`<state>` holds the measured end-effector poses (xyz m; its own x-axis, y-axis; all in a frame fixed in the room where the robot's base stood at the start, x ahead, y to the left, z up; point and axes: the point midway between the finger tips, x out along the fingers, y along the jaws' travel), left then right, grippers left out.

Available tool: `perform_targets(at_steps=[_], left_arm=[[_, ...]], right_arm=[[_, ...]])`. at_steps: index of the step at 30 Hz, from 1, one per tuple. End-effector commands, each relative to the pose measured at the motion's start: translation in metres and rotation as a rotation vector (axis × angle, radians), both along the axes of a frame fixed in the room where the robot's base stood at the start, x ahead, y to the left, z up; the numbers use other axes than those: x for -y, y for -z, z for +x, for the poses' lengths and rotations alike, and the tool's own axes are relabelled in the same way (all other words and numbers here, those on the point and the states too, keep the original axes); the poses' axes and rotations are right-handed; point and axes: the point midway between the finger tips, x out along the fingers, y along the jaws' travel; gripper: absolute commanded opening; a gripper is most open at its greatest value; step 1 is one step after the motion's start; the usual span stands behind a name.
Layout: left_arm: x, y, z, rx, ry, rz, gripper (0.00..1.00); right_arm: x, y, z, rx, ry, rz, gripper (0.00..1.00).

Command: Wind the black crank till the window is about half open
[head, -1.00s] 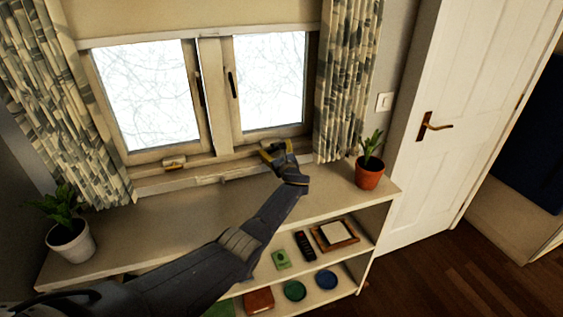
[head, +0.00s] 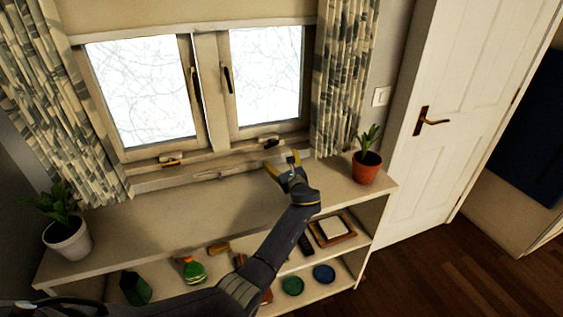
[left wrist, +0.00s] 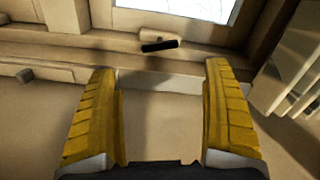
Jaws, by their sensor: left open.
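The black crank (head: 271,143) is on a small pale housing on the sill under the right-hand pane. In the left wrist view the black crank (left wrist: 160,45) lies beyond the fingertips, between them in the picture, and is not touched. The window (head: 265,80) has two framed panes; the right sash looks shut, and I cannot tell if the left one stands slightly ajar. My left gripper (head: 282,165) is open and empty, just in front of the sill below the crank. Its yellow fingers (left wrist: 160,68) are wide apart. My right gripper is not in view.
A brownish crank (head: 170,160) sits under the left pane. A red-potted plant (head: 366,168) stands right of my gripper, and a white-potted plant (head: 69,238) at the left end of the shelf top (head: 180,215). Curtains (head: 338,85) hang at both sides.

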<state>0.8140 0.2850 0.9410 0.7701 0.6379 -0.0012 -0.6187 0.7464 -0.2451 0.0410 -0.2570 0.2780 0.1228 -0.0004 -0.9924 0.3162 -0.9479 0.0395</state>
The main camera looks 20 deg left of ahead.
Motion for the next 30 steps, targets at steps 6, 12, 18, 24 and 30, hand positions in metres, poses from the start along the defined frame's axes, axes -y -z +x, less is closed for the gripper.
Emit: perform_targets(at_steps=[6, 12, 18, 24, 30], left_arm=[[0.001, 0.000, -0.002, 0.000, 0.000, 0.000, 0.83], [0.001, -0.002, -0.001, 0.002, 0.000, 0.000, 0.83], [-0.015, -0.055, 0.019, 0.068, -0.009, 0.033, 0.83], [-0.028, -0.175, 0.048, 0.212, 0.037, 0.133, 0.83], [-0.030, -0.276, 0.065, 0.304, 0.128, 0.118, 0.83]], right_arm=[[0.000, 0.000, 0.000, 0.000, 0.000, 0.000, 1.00], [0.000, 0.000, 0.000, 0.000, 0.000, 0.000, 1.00], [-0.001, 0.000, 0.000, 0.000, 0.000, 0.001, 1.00], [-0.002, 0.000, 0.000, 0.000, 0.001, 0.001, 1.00], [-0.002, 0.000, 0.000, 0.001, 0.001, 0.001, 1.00]])
